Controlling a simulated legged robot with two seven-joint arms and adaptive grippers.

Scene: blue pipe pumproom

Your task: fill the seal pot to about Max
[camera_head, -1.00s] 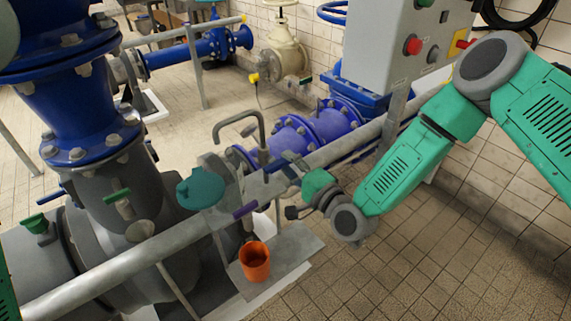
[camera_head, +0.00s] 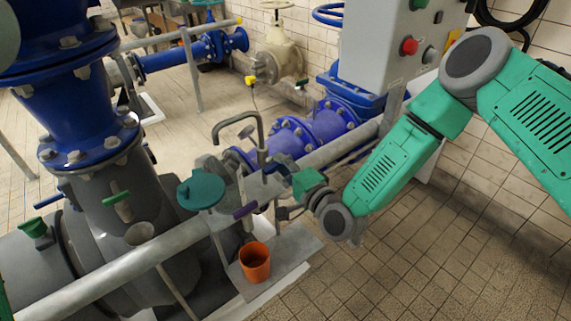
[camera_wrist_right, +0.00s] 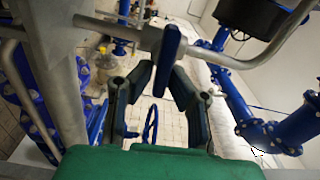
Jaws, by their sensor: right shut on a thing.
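A small pot with a round teal lid (camera_head: 201,190) stands beside the grey pipe and looks like the seal pot. Its level mark cannot be seen. A bent grey spout pipe (camera_head: 240,122) rises behind it. My right gripper (camera_head: 284,163) is to the right of the pot, beside the grey bracket. In the right wrist view its two dark fingers (camera_wrist_right: 162,68) are closed around a blue lever handle (camera_wrist_right: 170,50) on a grey stem. The fingers hide part of the handle's sides. My left gripper is outside the views.
An orange cup (camera_head: 254,262) stands on a grey plate below the bracket. A long grey pipe (camera_head: 130,265) crosses in front. A purple handle (camera_head: 245,211) lies near the pot. A grey control box (camera_head: 392,45) stands behind my right arm. Tiled floor at lower right is clear.

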